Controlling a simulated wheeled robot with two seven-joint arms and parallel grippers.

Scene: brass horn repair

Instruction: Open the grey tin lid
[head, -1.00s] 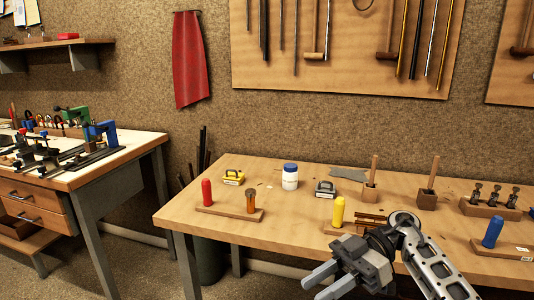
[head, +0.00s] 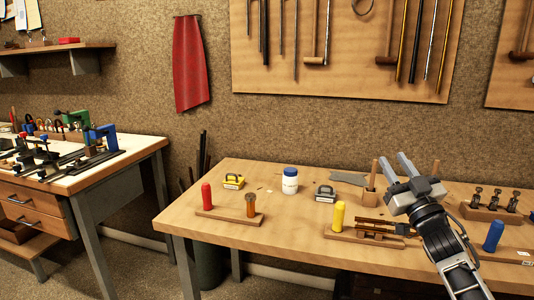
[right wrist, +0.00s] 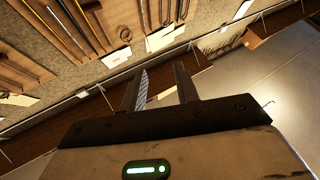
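The grey tin (head: 325,193) stands on the wooden workbench, right of a white jar with a blue cap (head: 290,180). It is small and dark grey with a pale label and a raised piece on top. Its lid looks shut, though it is small in the picture. My right gripper (head: 391,162) is right of the tin, above the bench, its fingers pointing away toward the wall. Its fingers are apart and empty; they also show in the right wrist view (right wrist: 162,88), with nothing between them. My left gripper is not in view.
A similar yellow tin (head: 233,182) stands left of the jar. Red and orange-handled tools (head: 228,214) and a yellow-handled tool (head: 338,216) stand in wooden holders near the front. A wooden block with a stick (head: 371,185) is beside my right gripper.

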